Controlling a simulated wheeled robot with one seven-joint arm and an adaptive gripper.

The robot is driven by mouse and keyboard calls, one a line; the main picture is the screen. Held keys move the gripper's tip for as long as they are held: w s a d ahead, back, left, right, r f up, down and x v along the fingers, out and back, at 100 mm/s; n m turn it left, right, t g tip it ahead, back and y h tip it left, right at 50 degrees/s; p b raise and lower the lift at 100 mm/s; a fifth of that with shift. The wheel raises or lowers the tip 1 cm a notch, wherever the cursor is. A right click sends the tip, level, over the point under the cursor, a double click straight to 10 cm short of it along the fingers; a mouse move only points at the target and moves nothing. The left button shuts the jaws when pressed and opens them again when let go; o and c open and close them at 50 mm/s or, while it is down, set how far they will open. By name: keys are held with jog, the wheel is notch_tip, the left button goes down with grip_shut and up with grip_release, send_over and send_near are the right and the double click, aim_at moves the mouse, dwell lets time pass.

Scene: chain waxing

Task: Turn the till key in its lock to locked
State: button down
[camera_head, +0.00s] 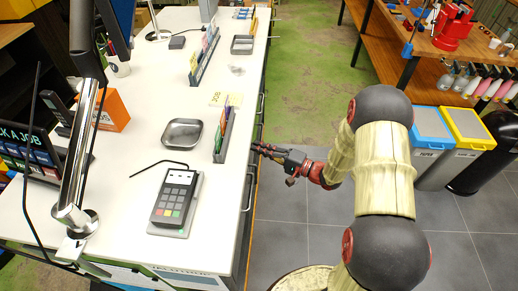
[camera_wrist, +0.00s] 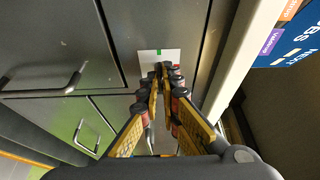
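My gripper (camera_head: 258,148) reaches the drawer side of the white counter (camera_head: 130,205) in the head view. The fingertips cover the lower middle of the plate. The till key and its lock are not clearly visible; the fingertips hide that spot. I cannot tell whether a key is between the fingers.
Drawer handles (camera_wrist: 72,80) stand out left of the plate in the wrist view. The counter carries a card terminal (camera_head: 172,205), a metal tray (camera_head: 182,134) and a card rack (camera_head: 222,135). Bins (camera_head: 432,130) stand at the right.

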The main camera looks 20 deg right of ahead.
dwell(0.7)
jog(key=m+g+p, duration=0.2)
jog(key=m+p, duration=0.2)
jog(key=m+g+p, duration=0.3)
jog(key=m+p, duration=0.2)
jog(key=m+g+p, duration=0.2)
jog(key=m+p, duration=0.2)
jog(key=shift+w+d+r+g, duration=0.15)
jog(key=shift+w+r+g, duration=0.15)
jog(key=shift+w+r, duration=0.1)
jog(key=shift+m, duration=0.3)
dwell(0.5)
jog(key=c, duration=2)
grip_release()
jog(key=shift+c, duration=0.2)
jog(key=shift+d, duration=0.1)
jog(key=v, duration=1.2)
jog(key=shift+r, duration=0.15)
